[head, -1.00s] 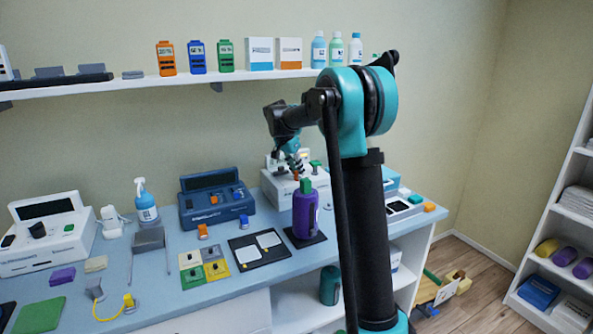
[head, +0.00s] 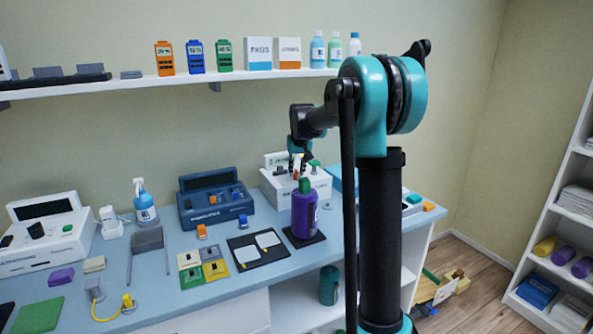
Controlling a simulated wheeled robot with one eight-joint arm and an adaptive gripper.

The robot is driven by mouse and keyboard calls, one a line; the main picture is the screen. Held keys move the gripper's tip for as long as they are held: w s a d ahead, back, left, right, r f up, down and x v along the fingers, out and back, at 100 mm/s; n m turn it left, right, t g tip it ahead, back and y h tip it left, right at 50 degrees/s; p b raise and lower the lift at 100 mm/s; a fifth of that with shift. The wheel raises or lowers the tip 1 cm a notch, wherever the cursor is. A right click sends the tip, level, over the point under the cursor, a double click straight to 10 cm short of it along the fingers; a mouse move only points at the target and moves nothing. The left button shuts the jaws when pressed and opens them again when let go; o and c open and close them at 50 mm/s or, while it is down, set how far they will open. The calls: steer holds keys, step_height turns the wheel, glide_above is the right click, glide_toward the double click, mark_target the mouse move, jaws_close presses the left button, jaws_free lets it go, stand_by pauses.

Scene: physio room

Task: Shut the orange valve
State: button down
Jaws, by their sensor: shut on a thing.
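The orange valve (head: 304,186) is on the white unit (head: 283,194) at the back of the bench. Its handle is small and partly hidden by my gripper. My gripper (head: 304,174) reaches down over the unit from above and is shut on the orange valve's handle. The exact angle of the handle is too small to tell. A green valve (head: 314,163) stands just right of my gripper on the same unit.
A purple bottle with a green cap (head: 305,215) stands on a dark mat in front of the unit. A dark blue case (head: 215,205) is to the left. The wall shelf (head: 130,86) runs above.

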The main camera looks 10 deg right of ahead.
steer(key=shift+n+y, duration=0.6)
steer(key=shift+n, duration=0.9)
steer(key=c, duration=1.6)
jaws_free()
steer(key=shift+d, duration=0.1)
steer(key=shift+c, duration=0.2)
steer(key=v, duration=1.2)
steer(key=shift+w, duration=0.2)
